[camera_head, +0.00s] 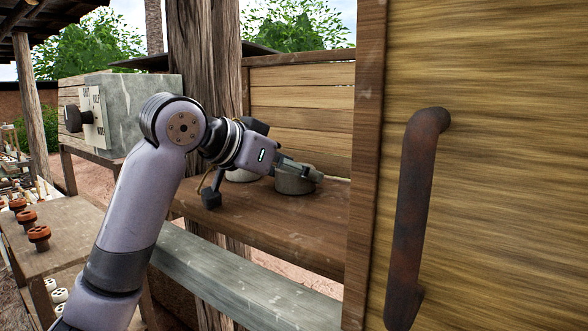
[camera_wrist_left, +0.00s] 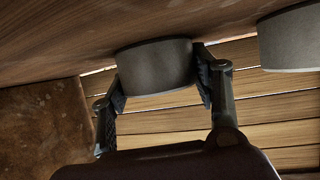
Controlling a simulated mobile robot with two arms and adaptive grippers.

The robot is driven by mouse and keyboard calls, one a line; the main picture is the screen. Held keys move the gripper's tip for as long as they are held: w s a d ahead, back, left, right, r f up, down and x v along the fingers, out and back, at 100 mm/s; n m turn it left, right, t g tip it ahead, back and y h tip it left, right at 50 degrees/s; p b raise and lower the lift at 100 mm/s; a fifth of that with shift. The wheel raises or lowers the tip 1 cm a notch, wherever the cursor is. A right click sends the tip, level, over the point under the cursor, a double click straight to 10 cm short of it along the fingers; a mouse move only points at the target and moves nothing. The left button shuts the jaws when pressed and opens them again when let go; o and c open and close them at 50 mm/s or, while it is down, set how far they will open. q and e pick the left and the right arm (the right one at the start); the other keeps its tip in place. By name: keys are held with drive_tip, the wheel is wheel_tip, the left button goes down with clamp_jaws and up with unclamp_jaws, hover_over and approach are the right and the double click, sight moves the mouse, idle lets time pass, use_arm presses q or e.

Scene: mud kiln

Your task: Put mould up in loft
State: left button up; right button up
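A grey round mould (camera_head: 294,183) stands on the wooden loft shelf (camera_head: 275,222), just past the door panel's edge. My left gripper (camera_head: 298,172) reaches in over the shelf from the left. In the left wrist view, which is upside down, the grey mould (camera_wrist_left: 155,65) sits between the two fingers, one pad against each side. The mould's base appears to touch the boards. A second pale grey mould (camera_head: 242,175) stands behind my left wrist, partly hidden; in the wrist view a like one (camera_wrist_left: 291,38) is at the right edge. My right gripper is not in view.
A wooden panel with a rusty handle (camera_head: 417,215) fills the right side. A rough post (camera_head: 205,75) rises behind my arm. A grey box with a knob (camera_head: 120,110) and a bench with brown parts (camera_head: 38,234) are at left. Planks back the shelf.

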use_arm(q)
drive_tip(key=o, duration=0.4)
drive_tip(key=shift+w, duration=0.1)
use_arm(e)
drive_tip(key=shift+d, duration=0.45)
use_arm(q)
drive_tip(key=shift+r, duration=0.2)
drive_tip(key=b+v, duration=0.5)
drive_tip(key=v, duration=0.6)
drive_tip(key=shift+f+b, duration=0.2)
drive_tip(key=shift+b, duration=0.1)
drive_tip(key=shift+s+a+r, duration=0.35)
drive_tip(key=shift+s, duration=0.05)
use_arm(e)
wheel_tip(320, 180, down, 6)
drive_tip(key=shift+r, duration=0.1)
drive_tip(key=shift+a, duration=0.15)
